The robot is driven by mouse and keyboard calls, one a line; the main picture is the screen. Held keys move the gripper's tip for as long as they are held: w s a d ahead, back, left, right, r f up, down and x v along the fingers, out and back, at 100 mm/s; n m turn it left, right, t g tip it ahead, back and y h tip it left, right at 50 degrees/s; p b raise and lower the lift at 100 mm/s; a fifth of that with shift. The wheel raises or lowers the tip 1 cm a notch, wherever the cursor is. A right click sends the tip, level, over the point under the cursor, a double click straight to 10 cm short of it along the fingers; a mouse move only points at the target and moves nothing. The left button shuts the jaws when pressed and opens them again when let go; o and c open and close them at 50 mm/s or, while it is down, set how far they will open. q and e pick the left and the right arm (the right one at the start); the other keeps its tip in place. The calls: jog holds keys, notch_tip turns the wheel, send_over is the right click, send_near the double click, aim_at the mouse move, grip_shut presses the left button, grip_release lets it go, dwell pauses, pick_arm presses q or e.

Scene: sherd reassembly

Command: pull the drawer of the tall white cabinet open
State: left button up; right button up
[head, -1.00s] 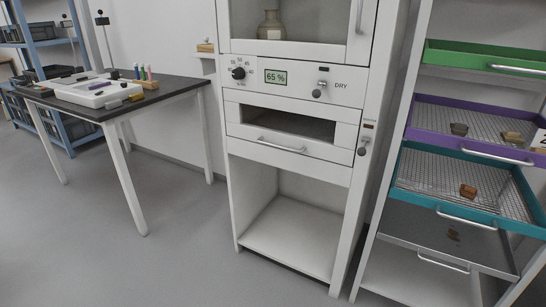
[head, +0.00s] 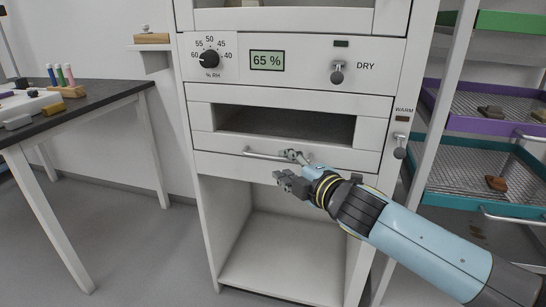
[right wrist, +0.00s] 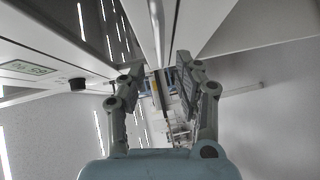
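The tall white cabinet (head: 205,170) stands in the middle of the head view. Its drawer (head: 350,160) has a dark window and a silver bar handle (head: 262,154); the drawer front looks flush with the cabinet. My right gripper (head: 289,170) is at the right part of this handle, its fingers apart one above the other. The upper finger overlaps the handle in the picture. In the right wrist view my right gripper (right wrist: 158,80) is open, with the handle bar (right wrist: 157,25) running in line with the gap; contact cannot be told. My left gripper is not in view.
Above the drawer are a humidity dial (head: 209,58), a 65 % display (head: 267,61) and a DRY knob (head: 337,75). A WARM knob (head: 399,153) is at the right post. A rack with a purple tray (head: 432,100) stands right; a dark table (head: 100,95) stands left.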

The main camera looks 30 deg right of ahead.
aim_at(274, 158)
jog(key=w, duration=0.4)
jog(key=w+f, duration=0.1)
jog(key=w, duration=0.1)
jog(key=shift+w+d+p, duration=0.15)
jog(key=shift+d+p, duration=0.05)
jog(key=shift+p, duration=0.2)
grip_shut()
jog(key=shift+r, duration=0.1)
